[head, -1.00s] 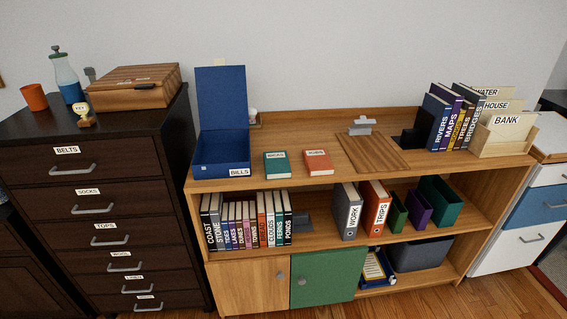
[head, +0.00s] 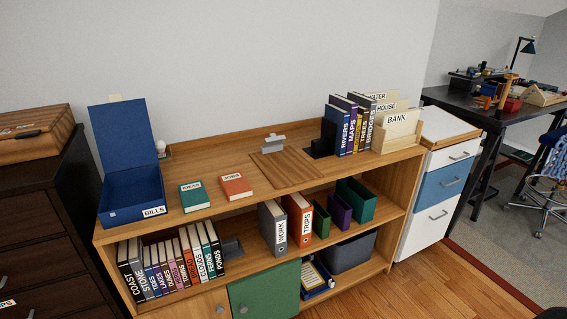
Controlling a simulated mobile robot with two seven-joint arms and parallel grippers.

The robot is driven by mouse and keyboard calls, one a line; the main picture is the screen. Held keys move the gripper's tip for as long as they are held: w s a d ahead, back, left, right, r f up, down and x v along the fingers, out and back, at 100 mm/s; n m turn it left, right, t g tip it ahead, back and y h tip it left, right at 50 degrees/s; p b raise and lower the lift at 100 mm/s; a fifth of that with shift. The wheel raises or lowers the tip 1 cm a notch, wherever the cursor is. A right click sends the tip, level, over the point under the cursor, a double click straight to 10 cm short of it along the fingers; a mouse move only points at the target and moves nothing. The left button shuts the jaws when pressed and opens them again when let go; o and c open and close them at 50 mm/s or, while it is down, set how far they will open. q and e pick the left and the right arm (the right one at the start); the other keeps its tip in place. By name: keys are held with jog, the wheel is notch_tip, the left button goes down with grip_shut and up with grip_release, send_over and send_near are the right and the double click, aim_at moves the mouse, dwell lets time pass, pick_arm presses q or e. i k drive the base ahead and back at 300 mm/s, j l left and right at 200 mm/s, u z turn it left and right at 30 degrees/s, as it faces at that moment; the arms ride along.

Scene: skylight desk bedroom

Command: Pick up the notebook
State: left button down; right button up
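Two small labelled notebooks lie flat on top of the wooden shelf unit, side by side. The left one is a green notebook (head: 194,201) with a white label. The right one is an orange-red notebook (head: 236,190) with a white label. Their label text is too small to read surely. Neither of my grippers is in view.
An open blue BILLS box (head: 132,212) stands left of the notebooks on the wooden shelf unit (head: 225,218). A wooden board with a grey clip (head: 272,144), upright books (head: 350,130) and a BANK file holder (head: 398,138) stand right. Floor (head: 455,280) is clear at lower right.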

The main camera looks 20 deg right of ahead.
aim_at(194, 196)
jog(key=i+l+u, duration=0.1)
jog(key=u, duration=0.35)
jog(key=l+u, duration=0.3)
jog(key=u, duration=0.15)
jog(key=i+l+u, duration=0.2)
jog(key=l, duration=0.25)
jog(key=l+u, duration=0.15)
jog(key=l, duration=0.3)
jog(key=l+u, duration=0.15)
jog(key=l, duration=1.45)
